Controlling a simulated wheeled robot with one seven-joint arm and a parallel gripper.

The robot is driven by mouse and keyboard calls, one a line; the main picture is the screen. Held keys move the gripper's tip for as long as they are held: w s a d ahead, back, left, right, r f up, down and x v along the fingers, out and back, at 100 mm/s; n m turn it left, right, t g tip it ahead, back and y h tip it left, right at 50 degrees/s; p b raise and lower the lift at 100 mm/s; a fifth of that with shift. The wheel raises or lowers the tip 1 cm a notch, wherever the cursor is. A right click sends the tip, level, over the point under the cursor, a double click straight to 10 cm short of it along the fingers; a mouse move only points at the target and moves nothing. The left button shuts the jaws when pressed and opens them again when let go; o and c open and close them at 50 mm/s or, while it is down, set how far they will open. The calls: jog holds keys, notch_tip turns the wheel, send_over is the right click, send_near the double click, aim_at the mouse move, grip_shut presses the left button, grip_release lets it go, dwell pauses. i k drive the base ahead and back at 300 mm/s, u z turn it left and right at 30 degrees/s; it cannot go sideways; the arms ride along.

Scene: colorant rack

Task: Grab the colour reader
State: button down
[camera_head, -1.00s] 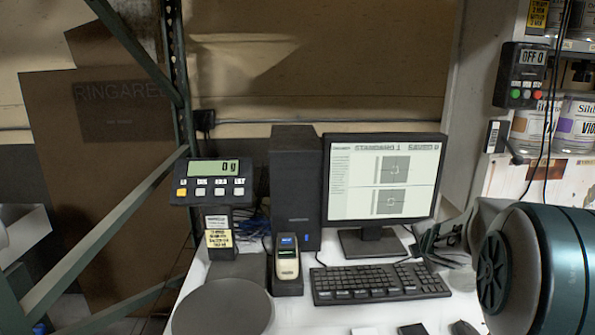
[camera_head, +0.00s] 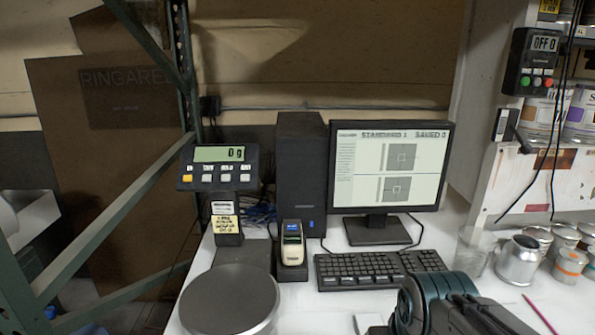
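The colour reader (camera_head: 292,246), a pale handheld device with a small blue screen, stands upright in a dark dock on the white bench. It is between the scale and the keyboard, in front of the computer tower. The dark teal end of my arm with my gripper (camera_head: 452,305) shows at the bottom edge, right of the reader and in front of the keyboard. It is apart from the reader. Its fingertips are not clearly visible, so I cannot tell whether it is open or shut.
A scale with a round dark plate (camera_head: 229,300) and a display (camera_head: 219,168) is left of the reader. The tower (camera_head: 300,170), monitor (camera_head: 388,165) and keyboard (camera_head: 378,268) are behind and right. A glass beaker (camera_head: 474,250) and several metal cans (camera_head: 517,260) stand at the right.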

aim_at(292, 240)
jog(key=z, duration=0.05)
jog(key=k, duration=1.15)
jog(key=u, duration=0.65)
jog(key=i, duration=1.45)
jog(key=z, duration=0.55)
